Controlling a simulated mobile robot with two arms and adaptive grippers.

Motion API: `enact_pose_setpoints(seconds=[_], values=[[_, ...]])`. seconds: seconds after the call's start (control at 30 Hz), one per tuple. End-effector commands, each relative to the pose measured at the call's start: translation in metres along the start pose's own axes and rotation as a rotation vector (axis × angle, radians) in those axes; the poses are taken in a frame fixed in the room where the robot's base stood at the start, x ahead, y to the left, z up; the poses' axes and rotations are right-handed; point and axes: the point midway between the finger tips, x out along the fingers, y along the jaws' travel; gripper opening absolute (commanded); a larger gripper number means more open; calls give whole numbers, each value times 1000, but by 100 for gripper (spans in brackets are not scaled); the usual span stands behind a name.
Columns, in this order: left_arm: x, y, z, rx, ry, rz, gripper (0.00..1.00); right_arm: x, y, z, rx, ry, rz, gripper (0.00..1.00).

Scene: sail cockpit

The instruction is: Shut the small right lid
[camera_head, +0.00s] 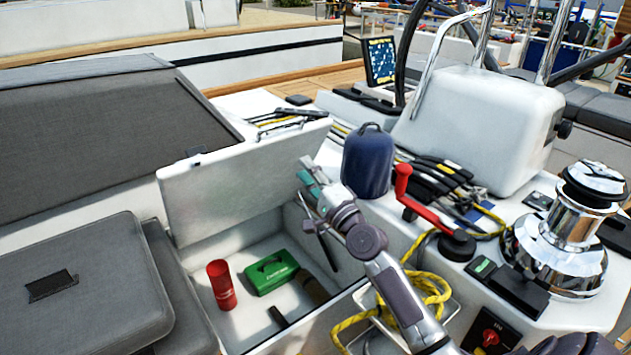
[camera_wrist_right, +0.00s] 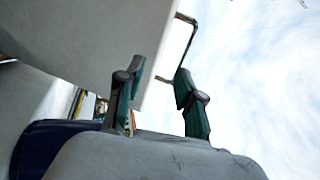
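The small right lid (camera_head: 245,175) is a white panel standing raised, tilted back, over an open locker (camera_head: 245,250). My right gripper (camera_head: 308,183) is at the lid's right edge in the head view. In the right wrist view its two green-padded fingers (camera_wrist_right: 160,100) are apart. The lid (camera_wrist_right: 90,40) fills the upper left there, and its edge runs into the gap between the fingers. I cannot tell whether either finger touches it. A thin dark bracket (camera_wrist_right: 190,40) shows at the lid's edge. My left gripper is not in view.
The locker holds a red cylinder (camera_head: 221,285), a green case (camera_head: 270,272) and dark items. A blue rounded container (camera_head: 367,162), a red-handled crank (camera_head: 403,185) and a chrome winch (camera_head: 565,240) stand to the right. Yellow rope (camera_head: 430,290) lies beside my right arm. Grey cushions (camera_head: 85,290) lie left.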

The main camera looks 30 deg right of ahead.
Motion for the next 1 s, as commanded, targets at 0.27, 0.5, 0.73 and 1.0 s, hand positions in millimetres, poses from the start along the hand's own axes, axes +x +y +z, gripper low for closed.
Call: enact_pose_setpoints(seconds=[0.27,0.5,0.73,1.0], values=[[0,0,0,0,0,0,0,-49,2,0,-5,-2,7,37],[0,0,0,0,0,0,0,-95,2,0,-5,-4,7,37],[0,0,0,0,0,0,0,-115,0,0,-1,-2,2,37],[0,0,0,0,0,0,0,-117,0,0,0,0,1,37]])
